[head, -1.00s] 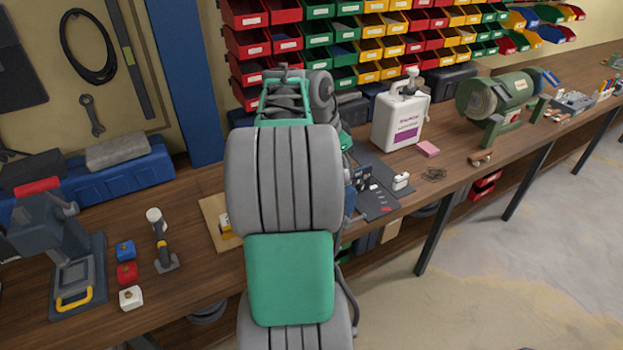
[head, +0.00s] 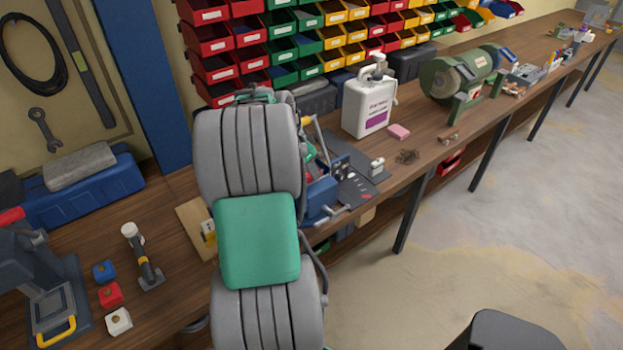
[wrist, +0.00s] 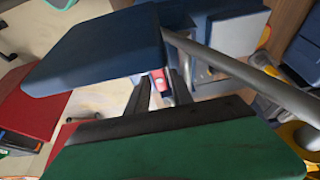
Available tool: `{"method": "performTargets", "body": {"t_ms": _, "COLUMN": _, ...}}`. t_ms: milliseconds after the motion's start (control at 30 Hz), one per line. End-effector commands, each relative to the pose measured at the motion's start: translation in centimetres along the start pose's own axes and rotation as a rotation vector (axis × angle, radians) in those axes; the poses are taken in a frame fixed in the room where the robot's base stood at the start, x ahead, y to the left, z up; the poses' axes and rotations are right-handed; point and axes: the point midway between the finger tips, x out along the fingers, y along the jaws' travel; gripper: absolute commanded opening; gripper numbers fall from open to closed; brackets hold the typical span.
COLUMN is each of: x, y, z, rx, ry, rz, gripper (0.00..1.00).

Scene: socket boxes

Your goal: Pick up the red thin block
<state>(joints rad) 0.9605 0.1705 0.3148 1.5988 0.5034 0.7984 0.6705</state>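A small red piece (wrist: 158,79) with a pale patch shows between my gripper's two dark fingers in the wrist view. It may be the red thin block, but it is too small and partly hidden to be sure. My gripper (wrist: 161,88) has its fingers apart, with the red piece seen through the gap; I see no clear contact. In the head view my own arm hides the gripper, which is around the blue vise (head: 319,198). Small red bits (head: 366,196) lie on the dark mat beside the vise.
A large blue block (wrist: 95,50) fills the wrist view's upper left, close to the fingers, with a grey bar (wrist: 240,70) to the right. On the bench stand a white jug (head: 368,105), a pink block (head: 398,131), and blue, red (head: 110,294) and white socket boxes.

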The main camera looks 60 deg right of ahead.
Motion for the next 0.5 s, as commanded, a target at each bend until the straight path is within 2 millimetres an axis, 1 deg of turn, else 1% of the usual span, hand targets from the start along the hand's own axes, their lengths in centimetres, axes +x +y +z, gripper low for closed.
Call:
{"method": "performTargets", "body": {"t_ms": 33, "x": 0.02, "y": 0.02, "z": -0.02, "rx": 0.001, "ry": 0.000, "rz": 0.000, "gripper": 0.27}}
{"method": "performTargets", "body": {"t_ms": 67, "x": 0.02, "y": 0.03, "z": -0.03, "rx": 0.001, "ry": 0.000, "rz": 0.001, "gripper": 0.25}}
{"method": "performTargets", "body": {"t_ms": 367, "x": 0.02, "y": 0.08, "z": -0.10, "rx": 0.002, "ry": 0.000, "rz": 0.001, "gripper": 0.00}}
{"method": "performTargets", "body": {"t_ms": 500, "x": 0.01, "y": 0.09, "z": -0.11, "rx": 0.002, "ry": 0.000, "rz": 0.001, "gripper": 0.00}}
